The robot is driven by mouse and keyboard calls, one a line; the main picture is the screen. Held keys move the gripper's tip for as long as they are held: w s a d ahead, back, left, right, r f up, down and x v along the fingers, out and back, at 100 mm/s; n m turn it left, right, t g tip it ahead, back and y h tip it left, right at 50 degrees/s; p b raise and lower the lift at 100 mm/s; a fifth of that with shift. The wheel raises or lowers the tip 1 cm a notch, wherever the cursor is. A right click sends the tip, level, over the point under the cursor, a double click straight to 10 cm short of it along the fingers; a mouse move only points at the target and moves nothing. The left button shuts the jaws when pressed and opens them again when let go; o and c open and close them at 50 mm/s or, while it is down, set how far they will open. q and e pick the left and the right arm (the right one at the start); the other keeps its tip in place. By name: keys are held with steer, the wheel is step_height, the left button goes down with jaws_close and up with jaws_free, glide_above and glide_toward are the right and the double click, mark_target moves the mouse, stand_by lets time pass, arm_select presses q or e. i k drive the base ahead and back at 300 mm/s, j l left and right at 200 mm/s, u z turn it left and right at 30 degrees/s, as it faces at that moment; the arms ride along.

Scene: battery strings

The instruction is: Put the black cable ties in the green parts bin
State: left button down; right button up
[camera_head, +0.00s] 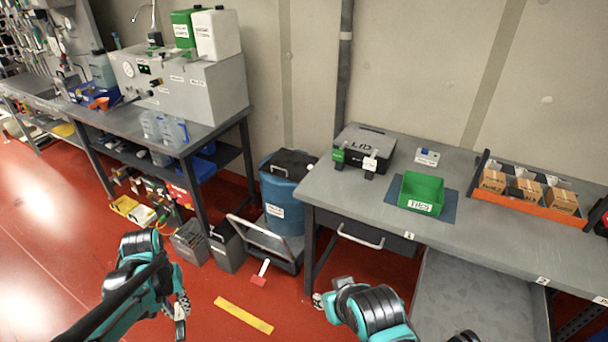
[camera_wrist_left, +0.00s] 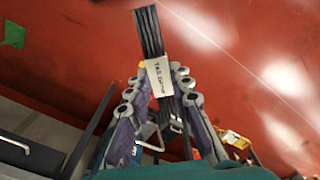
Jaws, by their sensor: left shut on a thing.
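The black cable ties (camera_wrist_left: 150,32) are a bundle with a white paper label (camera_wrist_left: 160,76) around it. My left gripper (camera_wrist_left: 163,84) is shut on the bundle at the label, and the ties stick out past the fingertips. In the head view my left gripper (camera_head: 180,308) hangs over the red floor at the lower left, and the ties are hard to make out there. The green parts bin (camera_head: 423,208), labelled TIES, stands on a blue mat on the right-hand table, far right of my left gripper. Its visible inside looks empty. My right gripper (camera_head: 330,294) is mostly hidden by its arm.
The grey table (camera_head: 480,238) also holds a black lidded case (camera_head: 364,146), a small white-labelled box (camera_head: 427,157) and an orange tray (camera_head: 520,207) of cartons. A blue barrel (camera_head: 283,200) and a cart stand left of it. A workbench (camera_head: 120,122) stands at the left.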

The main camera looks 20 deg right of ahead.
mark_target(419, 196)
steer(key=i+j+z, duration=0.1)
steer(key=z, duration=0.35)
steer(key=i+j+z, duration=0.25)
steer(key=z, duration=0.2)
steer(key=i+j+z, duration=0.15)
steer(key=z, duration=0.35)
steer(key=i+j+z, duration=0.1)
steer(key=j+z, duration=0.55)
steer(key=z, duration=0.25)
